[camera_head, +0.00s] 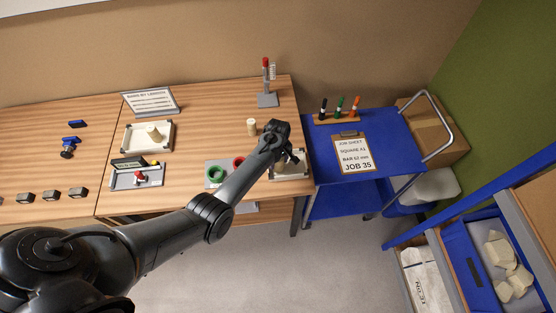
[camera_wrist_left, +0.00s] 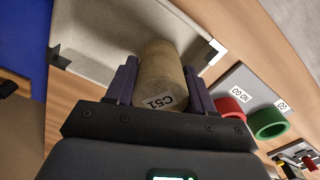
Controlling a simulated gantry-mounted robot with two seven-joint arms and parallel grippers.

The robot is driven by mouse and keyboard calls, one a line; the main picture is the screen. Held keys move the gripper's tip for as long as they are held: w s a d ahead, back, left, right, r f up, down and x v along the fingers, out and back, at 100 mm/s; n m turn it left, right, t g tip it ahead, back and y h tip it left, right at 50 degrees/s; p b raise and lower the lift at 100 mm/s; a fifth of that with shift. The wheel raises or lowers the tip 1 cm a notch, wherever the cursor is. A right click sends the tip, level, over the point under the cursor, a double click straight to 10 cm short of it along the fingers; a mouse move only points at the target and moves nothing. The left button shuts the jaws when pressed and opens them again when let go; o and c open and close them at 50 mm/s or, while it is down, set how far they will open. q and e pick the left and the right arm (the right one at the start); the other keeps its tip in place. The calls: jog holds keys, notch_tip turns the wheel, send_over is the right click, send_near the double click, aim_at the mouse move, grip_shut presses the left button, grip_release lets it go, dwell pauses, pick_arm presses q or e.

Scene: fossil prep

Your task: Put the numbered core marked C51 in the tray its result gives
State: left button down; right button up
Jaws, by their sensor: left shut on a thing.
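My left gripper (camera_head: 287,157) is shut on a tan core (camera_wrist_left: 162,70). The label C51 is readable on the core's near end in the left wrist view. The gripper and core are over the pale tray (camera_head: 289,178) at the table's right end. The tray's floor also shows in the wrist view (camera_wrist_left: 100,30). I cannot tell whether the core touches the tray. A second pale tray (camera_head: 166,150) with a pale core in it stands further left. A grey plate holds a green ring (camera_head: 216,171) marked GO and a red ring (camera_wrist_left: 234,99) marked NO GO.
A short pale core (camera_head: 252,126) stands on the table behind my arm. A sign (camera_head: 150,100), a red-topped stand (camera_head: 267,97) and a small grey tray (camera_head: 150,178) are also on it. A blue cart (camera_head: 320,160) with a job sheet (camera_head: 354,153) stands right.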

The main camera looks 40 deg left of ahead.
pick_arm(q)
jog(key=shift+c, duration=1.6)
grip_release()
notch_tip(320, 180, up, 3)
jog(key=p, duration=0.3)
jog(key=shift+r, duration=2.05)
